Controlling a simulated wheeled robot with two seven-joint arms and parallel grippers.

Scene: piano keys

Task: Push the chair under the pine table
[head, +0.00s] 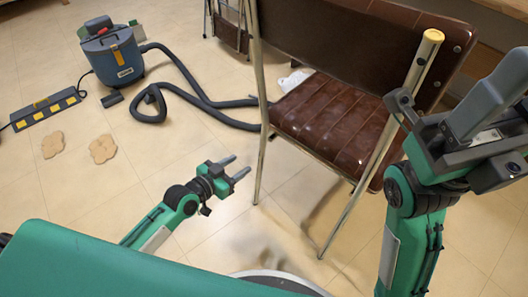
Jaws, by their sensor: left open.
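The chair (331,122) has a brown padded seat, a brown backrest and pale metal legs. It stands upright on the tiled floor, right of centre, with its backrest toward me. My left gripper (240,165) is open and empty, low and just left of a chair leg, apart from it in the picture. My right gripper (503,132) is large and close at the right edge, overlapping the chair's right side in view. I cannot tell whether it touches the chair or how its jaws stand. A wooden surface (499,7) shows at the top right corner, possibly the pine table, mostly cut off.
A blue vacuum cleaner (112,58) stands at the upper left, its dark hose (192,88) running toward the chair. A dark power strip (46,109) and two tan flat pieces (103,149) lie on the floor. A white crumpled thing (292,80) lies behind the chair.

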